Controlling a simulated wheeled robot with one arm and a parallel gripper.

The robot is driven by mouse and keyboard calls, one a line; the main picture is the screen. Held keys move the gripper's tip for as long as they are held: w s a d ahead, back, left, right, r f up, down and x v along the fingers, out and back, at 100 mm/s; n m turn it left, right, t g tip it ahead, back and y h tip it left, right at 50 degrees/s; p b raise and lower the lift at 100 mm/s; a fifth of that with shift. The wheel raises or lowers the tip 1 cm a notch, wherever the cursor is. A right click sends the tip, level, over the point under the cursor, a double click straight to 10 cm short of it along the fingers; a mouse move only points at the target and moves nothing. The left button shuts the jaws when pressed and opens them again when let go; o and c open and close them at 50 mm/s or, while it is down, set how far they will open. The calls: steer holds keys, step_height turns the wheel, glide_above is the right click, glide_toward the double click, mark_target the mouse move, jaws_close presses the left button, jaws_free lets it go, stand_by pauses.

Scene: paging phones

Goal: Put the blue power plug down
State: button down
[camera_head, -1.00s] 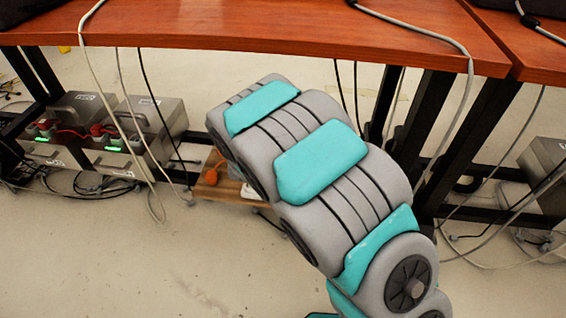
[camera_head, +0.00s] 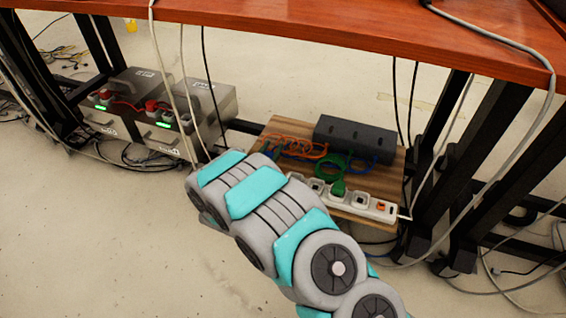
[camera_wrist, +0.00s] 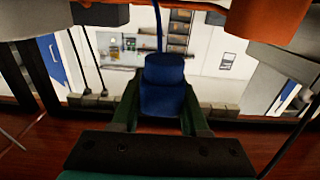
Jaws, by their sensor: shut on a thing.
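In the wrist view, my gripper (camera_wrist: 164,112) is shut on the blue power plug (camera_wrist: 163,84). The plug sits between the two dark green fingers, and a blue cord runs from its far end toward the top of the picture. In the head view my arm covers the gripper, and the held plug does not show there. A white power strip (camera_head: 375,206) lies along the near side of a wooden board (camera_head: 400,180), to the right of my arm. A green plug (camera_head: 338,190) is in the strip. Its left end is hidden behind my arm.
A dark grey box (camera_head: 354,138) and coiled orange, green and blue cables lie on the board. A wooden tabletop (camera_head: 330,28) spans above, with hanging cables and black legs. Two grey units (camera_head: 185,125) with green lights stand left. The front floor is clear.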

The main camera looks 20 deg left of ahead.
steer(key=shift+f+b, duration=0.35)
steer(key=shift+f, duration=2.8)
steer(key=shift+f, duration=0.15)
steer(key=c, duration=0.7)
jaws_free()
steer(key=shift+s+r, duration=0.2)
steer(key=s, duration=0.4)
steer(key=s+p, duration=0.1)
steer(key=s, duration=0.2)
steer(key=s+a, duration=0.1)
steer(key=s, duration=0.3)
steer(key=shift+s, duration=0.3)
